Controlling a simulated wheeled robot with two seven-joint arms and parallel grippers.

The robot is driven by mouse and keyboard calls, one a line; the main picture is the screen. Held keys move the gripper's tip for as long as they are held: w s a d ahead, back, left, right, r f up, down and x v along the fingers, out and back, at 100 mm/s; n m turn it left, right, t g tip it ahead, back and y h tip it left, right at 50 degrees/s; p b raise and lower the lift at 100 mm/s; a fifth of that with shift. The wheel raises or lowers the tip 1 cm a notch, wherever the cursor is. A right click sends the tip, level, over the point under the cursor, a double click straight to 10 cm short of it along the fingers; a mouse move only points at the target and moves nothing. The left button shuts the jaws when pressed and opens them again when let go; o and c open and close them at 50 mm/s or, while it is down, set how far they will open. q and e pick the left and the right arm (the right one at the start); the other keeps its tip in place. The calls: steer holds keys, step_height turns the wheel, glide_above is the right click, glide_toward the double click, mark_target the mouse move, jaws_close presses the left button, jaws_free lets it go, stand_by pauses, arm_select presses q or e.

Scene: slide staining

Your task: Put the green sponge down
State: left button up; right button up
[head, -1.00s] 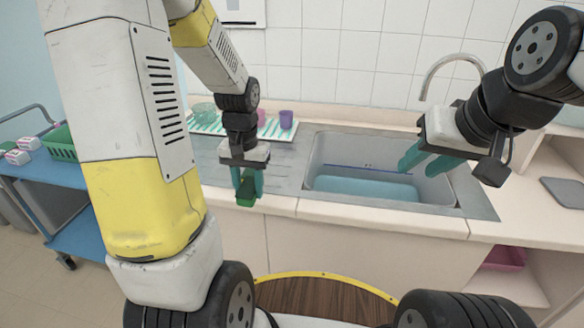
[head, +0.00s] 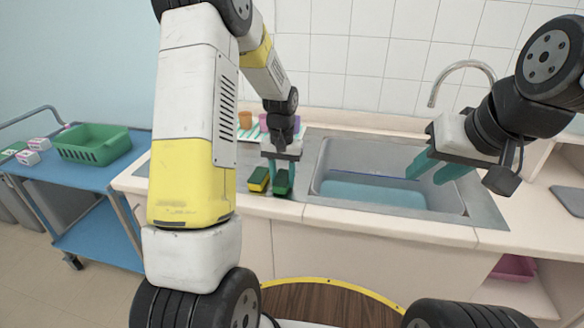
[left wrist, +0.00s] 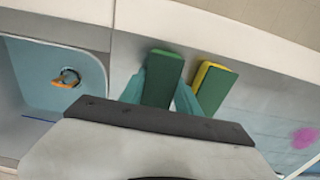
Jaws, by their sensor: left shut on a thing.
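The green sponge (head: 281,184) is between the fingers of my left gripper (head: 280,172), which is shut on it. It is at the steel counter left of the sink; I cannot tell whether it touches the surface. In the left wrist view the green sponge (left wrist: 164,75) stands out beyond the fingertips. A second sponge, yellow and green (head: 258,179), lies just left of it, outside the jaws; it also shows in the left wrist view (left wrist: 214,85). My right gripper (head: 434,171) is open and empty above the sink's right side.
An orange cup (head: 245,119) and a pink cup (head: 265,122) stand behind my left gripper. A blue cart (head: 85,173) at left carries a green basket (head: 93,145).

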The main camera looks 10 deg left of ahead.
mark_target(282, 178)
arm_select(q)
steer(key=shift+f, duration=0.2)
steer(key=o, duration=1.3)
step_height(282, 178, up, 12)
steer(key=r, duration=0.1)
steer(key=s+r+t+h, duration=0.1)
steer(key=s+r+t, duration=0.2)
steer(key=s+r, duration=0.75)
steer(key=shift+s+d+r+t+h, duration=0.15)
steer(key=shift+s+d+t, duration=0.3)
steer(key=shift+s, duration=1.85)
steer(key=shift+s+d+f+t+h, duration=0.1)
steer(key=shift+s+d+t+h, duration=0.35)
steer(key=shift+s, duration=1.8)
steer(key=shift+s+d+r+t, duration=0.15)
steer(key=shift+s+t, duration=0.55)
steer(key=shift+s, duration=1.6)
